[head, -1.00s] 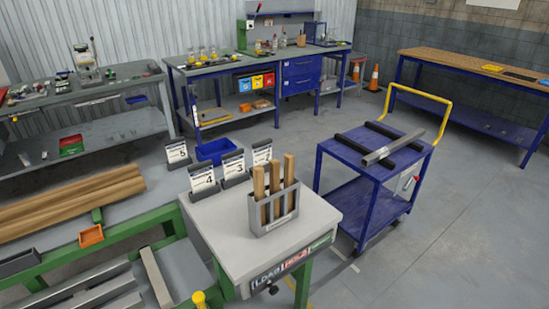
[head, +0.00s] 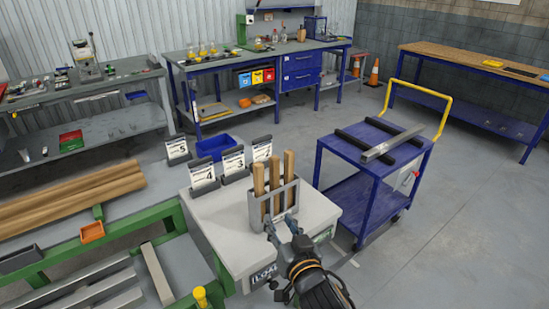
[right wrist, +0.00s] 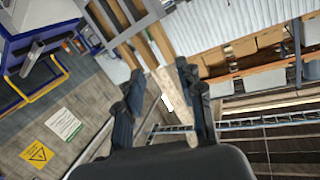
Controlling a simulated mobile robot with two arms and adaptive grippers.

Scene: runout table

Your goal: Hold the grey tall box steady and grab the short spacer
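The grey tall box (head: 256,219) stands upright near the front of the light grey stand top (head: 215,222). Several wooden spacers stick up out of it, including a left one (head: 259,179) and a right one (head: 289,165). Their lower ends are hidden, so I cannot tell surely which is short. My right gripper (head: 281,222) is at the box's front, with its fingers apart and nothing held. I cannot tell whether it touches the box. In the right wrist view its open fingers (right wrist: 157,82) point toward the box (right wrist: 135,18) and spacers. My left gripper is not in view.
Number cards (head: 233,161) stand behind the box, with a blue bin (head: 213,148) beyond. A blue cart (head: 370,165) carrying a metal bar stands to the right. Wooden bars (head: 75,200) lie on the green-framed table at left. Floor at right is clear.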

